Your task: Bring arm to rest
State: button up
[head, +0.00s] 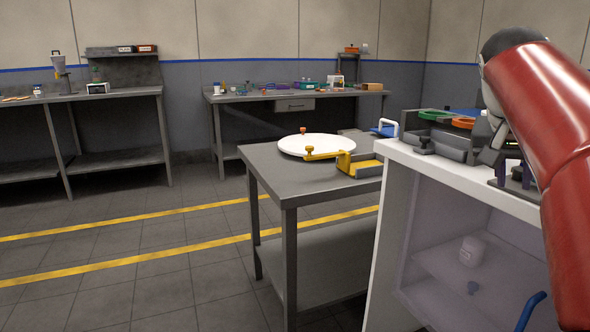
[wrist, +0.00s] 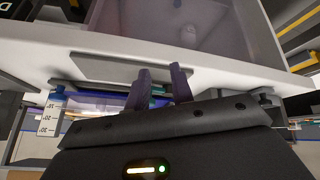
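My red arm (head: 548,110) fills the right side of the head view and bends downward over the white cabinet. My gripper shows in the wrist view (wrist: 161,86) as two dark purple fingers standing apart with nothing between them. In the head view, its purple fingers are partly visible (head: 512,172) at the cabinet's right end, mostly hidden by the arm. The gripper is close to the white cabinet top (head: 460,182); I cannot tell whether it touches anything.
The cabinet holds a white jar (head: 472,251) behind a see-through front. Grey trays with green and orange rings (head: 436,115) stand on top. A grey table (head: 290,182) with a white round disc (head: 300,146) and yellow fixture (head: 362,166) stands left. Open floor (head: 140,225) lies further left.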

jog(key=s+a+f+n+y, duration=0.1)
jog(key=s+a+f+n, duration=0.1)
jog(key=s+a+f, duration=0.3)
jog(key=s+a+f+n+t+y, duration=0.1)
jog(key=s+a+f, duration=0.5)
jog(key=f, duration=0.6)
jog(key=s+a+f+n+t+y, duration=0.1)
jog(key=s+a+f+n+y, duration=0.2)
jog(key=s+a+f+n, duration=0.2)
jog(key=a+f, duration=0.3)
jog(key=a, duration=0.1)
jog(key=shift+s+a+f, duration=0.2)
jog(key=shift+s+f, duration=0.1)
jog(key=shift+f, duration=0.05)
